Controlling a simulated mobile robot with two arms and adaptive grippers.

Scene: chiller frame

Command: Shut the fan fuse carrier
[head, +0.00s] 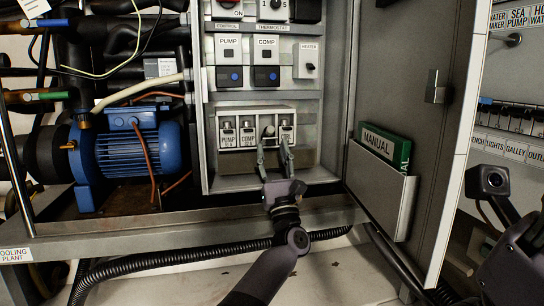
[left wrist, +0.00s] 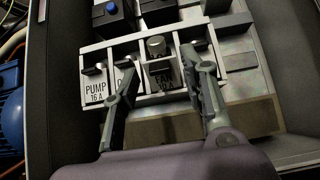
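The fan fuse carrier (left wrist: 163,76), labelled FAN, is in the fuse row between the COMP and right-hand carriers. It tips outward from its slot, and a round fuse end shows at its top; it also shows in the head view (head: 268,131), partly hidden by my gripper. My left gripper (head: 275,148) is in front of it with fingers apart. In the left wrist view the gripper (left wrist: 158,68) has one finger on each side of the carrier, with nothing clearly gripped. Whether a finger touches it, I cannot tell.
The pump carrier (head: 227,133) and comp carrier (head: 247,132) stand to the left in the row. Above are the pump and comp switches (head: 266,76). The open cabinet door with a manual holder (head: 381,190) is at right. A blue motor (head: 135,150) is at left.

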